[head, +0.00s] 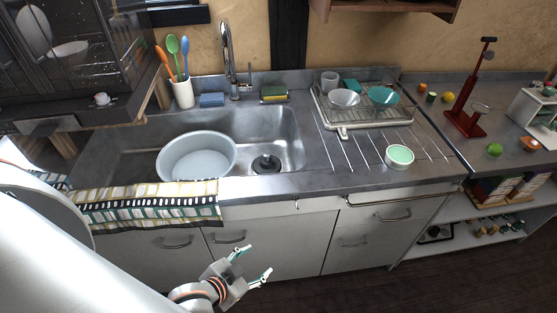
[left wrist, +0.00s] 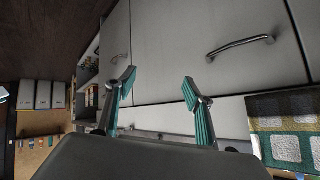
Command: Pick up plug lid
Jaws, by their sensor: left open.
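The plug lid (head: 266,163) is a small dark round piece with a knob on top. It sits in the right part of the metal sink (head: 294,135), beside a pale basin (head: 197,157). My left gripper (head: 258,259) is open and empty in front of the lower cabinets, below the counter edge and well short of the lid. In the left wrist view its two teal-padded fingers (left wrist: 159,86) stand apart with cabinet doors behind them. The lid does not show in that view. My right gripper is not in view.
A patterned towel (head: 150,205) hangs over the counter's front edge, left of the gripper. The tap (head: 229,65) stands behind the sink. A dish rack (head: 365,122) and a teal-filled bowl (head: 399,157) are to the right. Cabinet handles (head: 230,238) protrude below.

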